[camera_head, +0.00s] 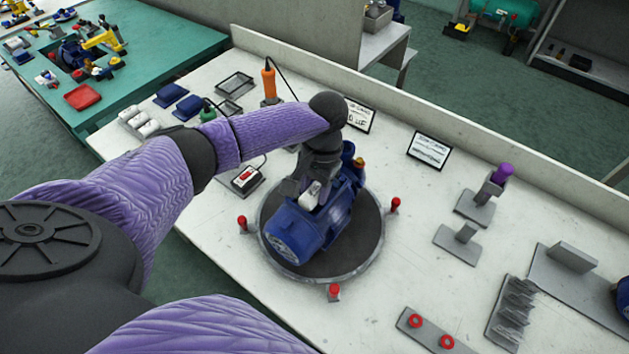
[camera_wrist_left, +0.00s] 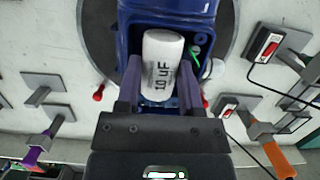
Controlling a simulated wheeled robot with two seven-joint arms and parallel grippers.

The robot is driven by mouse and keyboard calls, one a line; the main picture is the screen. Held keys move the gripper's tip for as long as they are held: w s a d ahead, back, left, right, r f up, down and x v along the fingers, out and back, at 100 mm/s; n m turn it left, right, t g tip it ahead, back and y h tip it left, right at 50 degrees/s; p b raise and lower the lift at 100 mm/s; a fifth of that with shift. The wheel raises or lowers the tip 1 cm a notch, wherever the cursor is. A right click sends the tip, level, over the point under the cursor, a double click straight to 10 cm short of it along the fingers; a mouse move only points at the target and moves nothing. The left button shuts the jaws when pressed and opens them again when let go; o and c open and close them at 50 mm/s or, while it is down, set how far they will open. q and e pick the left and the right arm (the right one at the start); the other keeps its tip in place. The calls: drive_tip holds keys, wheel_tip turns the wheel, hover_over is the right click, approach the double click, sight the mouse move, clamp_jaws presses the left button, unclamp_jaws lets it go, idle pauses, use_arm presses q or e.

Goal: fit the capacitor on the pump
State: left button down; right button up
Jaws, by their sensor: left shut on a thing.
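The blue pump (camera_head: 307,226) lies on a dark round turntable (camera_head: 352,262) in the middle of the bench. My left gripper (camera_head: 314,192) is over the top of the pump and is shut on the white capacitor (camera_head: 309,196). In the left wrist view the capacitor (camera_wrist_left: 162,66), marked "10 uF", sits between the two fingers (camera_wrist_left: 160,88) against the blue pump body (camera_wrist_left: 168,12). I cannot tell whether it is seated or just above the pump. Green and other small wire parts (camera_wrist_left: 197,52) show beside it. My right gripper is not in view.
Red-topped posts (camera_head: 396,205) stand around the turntable. More white capacitors (camera_head: 138,122) lie at the bench's left. A switch box (camera_head: 246,179), an orange-handled tool (camera_head: 268,80) and sign cards (camera_head: 428,150) stand nearby. Grey fixtures (camera_head: 458,243) fill the right side.

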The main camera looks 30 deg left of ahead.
use_arm(q)
drive_tip(key=shift+f, duration=0.25)
idle(0.4)
drive_tip(key=shift+c, duration=0.7)
unclamp_jaws()
drive_tip(key=shift+f, duration=0.1)
drive_tip(key=p+v, duration=0.1)
drive_tip(key=v, duration=0.1)
drive_tip(key=p+v, duration=0.1)
drive_tip(key=p, duration=0.1)
drive_tip(key=shift+d+r, duration=0.2)
drive_tip(key=shift+r, duration=0.2)
drive_tip(key=p+v, duration=0.2)
drive_tip(key=shift+w+a+r, duration=0.1)
drive_tip(key=shift+a+r, duration=0.05)
drive_tip(key=shift+r, duration=0.1)
drive_tip(key=shift+f, duration=0.1)
